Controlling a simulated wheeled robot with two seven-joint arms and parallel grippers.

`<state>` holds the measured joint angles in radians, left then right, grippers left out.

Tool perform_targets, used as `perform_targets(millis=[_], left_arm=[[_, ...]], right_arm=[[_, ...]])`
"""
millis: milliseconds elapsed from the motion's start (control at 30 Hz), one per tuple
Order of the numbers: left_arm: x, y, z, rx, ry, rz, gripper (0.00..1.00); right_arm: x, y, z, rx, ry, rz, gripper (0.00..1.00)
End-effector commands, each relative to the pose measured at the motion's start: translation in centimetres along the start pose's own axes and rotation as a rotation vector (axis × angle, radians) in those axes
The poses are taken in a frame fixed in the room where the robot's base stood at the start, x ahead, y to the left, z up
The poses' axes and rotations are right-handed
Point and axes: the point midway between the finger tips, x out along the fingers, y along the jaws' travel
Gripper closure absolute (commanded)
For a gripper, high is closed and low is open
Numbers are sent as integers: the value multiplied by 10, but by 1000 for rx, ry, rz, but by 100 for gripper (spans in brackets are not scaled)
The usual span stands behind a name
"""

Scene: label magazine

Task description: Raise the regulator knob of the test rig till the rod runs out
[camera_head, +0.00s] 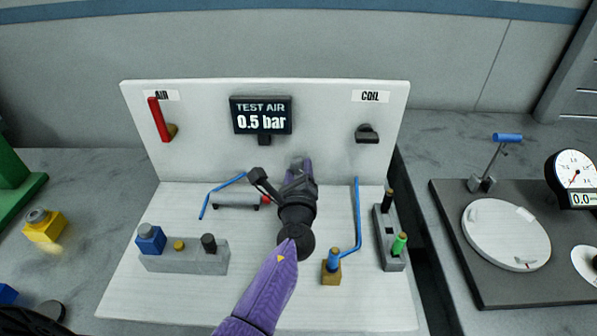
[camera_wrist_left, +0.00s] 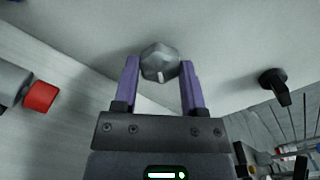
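The test rig is a white panel and base (camera_head: 330,110) whose dark display (camera_head: 262,115) reads "TEST AIR 0.5 bar". The grey regulator knob (camera_wrist_left: 160,62) is on the panel, between my left gripper's purple fingertips (camera_wrist_left: 160,70) in the left wrist view. The fingers stand about a knob's width apart; I cannot tell whether they touch it. In the head view the left gripper (camera_head: 300,172) hides the knob. A grey cylinder (camera_head: 236,199) with a red end (camera_head: 265,200) lies left of the gripper; no long rod shows. My right gripper is out of view.
A red lever (camera_head: 159,119) is under the AIR label and a black knob (camera_head: 367,133) under COIL. A grey block (camera_head: 185,258) and a blue tube (camera_head: 358,215) stand on the base. A dial gauge (camera_head: 574,172) is at far right.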

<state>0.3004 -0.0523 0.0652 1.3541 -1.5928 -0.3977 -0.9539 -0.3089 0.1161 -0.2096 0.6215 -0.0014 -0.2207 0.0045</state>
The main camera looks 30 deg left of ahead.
Motion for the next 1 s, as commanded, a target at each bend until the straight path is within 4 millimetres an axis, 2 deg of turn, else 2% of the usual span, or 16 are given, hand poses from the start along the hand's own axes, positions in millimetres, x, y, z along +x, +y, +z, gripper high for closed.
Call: perform_targets(millis=[33, 167, 267, 400, 667, 700, 833, 1000], left_arm=[[0, 0, 0, 0, 0, 0, 72], [0, 0, 0, 0, 0, 0, 100], [0, -1, 1, 41, 0, 0, 100], [0, -2, 2, 260, 0, 0, 100], [0, 0, 0, 281, 0, 1, 100], [0, 0, 0, 281, 0, 1, 38], [0, 0, 0, 280, 0, 1, 11], [0, 0, 0, 279, 0, 1, 11]], right_arm=[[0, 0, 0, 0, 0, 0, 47], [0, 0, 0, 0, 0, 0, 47], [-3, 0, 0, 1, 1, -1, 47], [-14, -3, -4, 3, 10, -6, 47], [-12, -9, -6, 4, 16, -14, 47], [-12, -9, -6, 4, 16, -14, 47], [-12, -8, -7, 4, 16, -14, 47], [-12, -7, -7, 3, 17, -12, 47]])
